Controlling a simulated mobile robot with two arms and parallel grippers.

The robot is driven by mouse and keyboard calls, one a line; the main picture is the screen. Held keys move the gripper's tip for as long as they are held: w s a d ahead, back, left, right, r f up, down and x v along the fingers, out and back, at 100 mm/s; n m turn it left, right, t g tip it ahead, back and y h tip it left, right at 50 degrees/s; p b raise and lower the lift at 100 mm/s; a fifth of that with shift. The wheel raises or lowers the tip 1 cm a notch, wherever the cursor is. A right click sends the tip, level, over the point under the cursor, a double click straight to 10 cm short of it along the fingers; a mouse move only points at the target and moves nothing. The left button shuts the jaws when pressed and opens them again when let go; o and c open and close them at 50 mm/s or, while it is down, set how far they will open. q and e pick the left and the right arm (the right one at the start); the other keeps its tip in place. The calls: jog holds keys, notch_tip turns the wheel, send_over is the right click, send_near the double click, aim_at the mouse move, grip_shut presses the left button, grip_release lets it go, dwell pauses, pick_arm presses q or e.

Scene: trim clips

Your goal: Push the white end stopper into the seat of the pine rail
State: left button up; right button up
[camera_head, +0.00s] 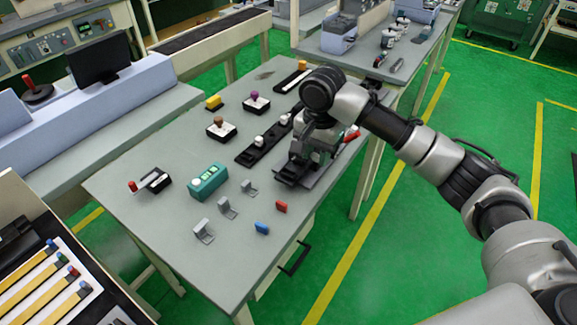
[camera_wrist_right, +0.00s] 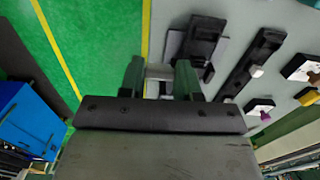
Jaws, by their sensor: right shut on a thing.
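My right gripper (camera_head: 304,158) is low over a black fixture (camera_head: 287,176) on the grey table. The same fixture shows beyond the fingers in the wrist view (camera_wrist_right: 204,38). I cannot tell whether the stopper touches it. No pine-coloured rail is clear under the gripper. My left gripper is not in view.
A black strip with white knobs (camera_head: 250,154) lies left of the fixture. Knobbed stamps (camera_head: 221,130), a teal box (camera_head: 207,181), grey brackets (camera_head: 204,232), and red (camera_head: 281,207) and blue (camera_head: 262,228) blocks stand around.

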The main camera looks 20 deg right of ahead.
send_over(287, 174)
notch_tip(287, 174, down, 4)
jog(key=shift+f+p, duration=0.15)
jog(key=shift+p, duration=0.2)
jog(key=shift+f, duration=0.25)
notch_tip(287, 174, down, 2)
jog(key=shift+f+p, duration=0.25)
jog(key=shift+p, duration=1)
jog(key=shift+f, duration=0.4)
jog(key=o, duration=1)
jog(key=shift+c, duration=0.2)
